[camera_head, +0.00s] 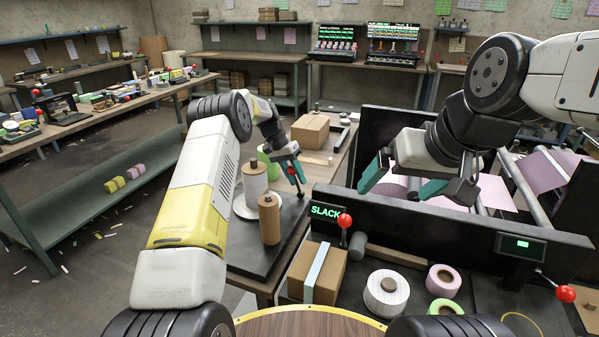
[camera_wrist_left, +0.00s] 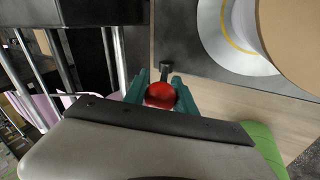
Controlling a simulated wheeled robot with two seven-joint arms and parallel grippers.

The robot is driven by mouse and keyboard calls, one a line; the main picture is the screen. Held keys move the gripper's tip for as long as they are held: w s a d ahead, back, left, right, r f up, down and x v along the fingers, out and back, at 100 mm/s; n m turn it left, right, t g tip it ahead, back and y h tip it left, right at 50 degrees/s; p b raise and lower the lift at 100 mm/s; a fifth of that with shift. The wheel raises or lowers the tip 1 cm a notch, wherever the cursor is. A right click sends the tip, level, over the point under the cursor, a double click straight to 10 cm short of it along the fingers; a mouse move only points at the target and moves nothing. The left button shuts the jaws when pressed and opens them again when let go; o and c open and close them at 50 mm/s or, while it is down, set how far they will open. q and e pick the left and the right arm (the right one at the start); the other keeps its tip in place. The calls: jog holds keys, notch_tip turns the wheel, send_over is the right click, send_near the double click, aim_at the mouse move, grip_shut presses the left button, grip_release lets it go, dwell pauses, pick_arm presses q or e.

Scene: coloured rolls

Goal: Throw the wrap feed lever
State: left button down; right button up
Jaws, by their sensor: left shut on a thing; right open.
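My left gripper (camera_head: 293,174) is shut on the red ball knob of a lever (camera_wrist_left: 160,95), beside the dark machine frame. In the left wrist view the knob sits between the teal fingertips (camera_wrist_left: 161,92), with a dark stem beyond it. No label shows on this lever, and its base is partly hidden. A second red-knobbed lever (camera_head: 345,220) stands upright by the green "SLACK" display (camera_head: 325,211). A third red knob (camera_head: 565,293) sticks out at the machine's front right. My right gripper (camera_head: 405,182) is open and empty above the machine's rollers, near a pink roll (camera_head: 392,188).
A white roll (camera_head: 255,182) on a post and a wooden cylinder (camera_head: 269,220) stand left of the machine. A cardboard box (camera_head: 311,131) sits behind the left gripper. A taped box (camera_head: 330,278), a white roll (camera_head: 387,293) and a pink roll (camera_head: 444,280) are in front.

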pick_arm(q)
jog(key=shift+w+a, duration=0.1)
jog(key=c, duration=1)
grip_release()
jog(key=shift+c, duration=0.2)
jog(key=v, duration=0.7)
jog(key=shift+r, duration=0.35)
jog(key=shift+a, duration=0.2)
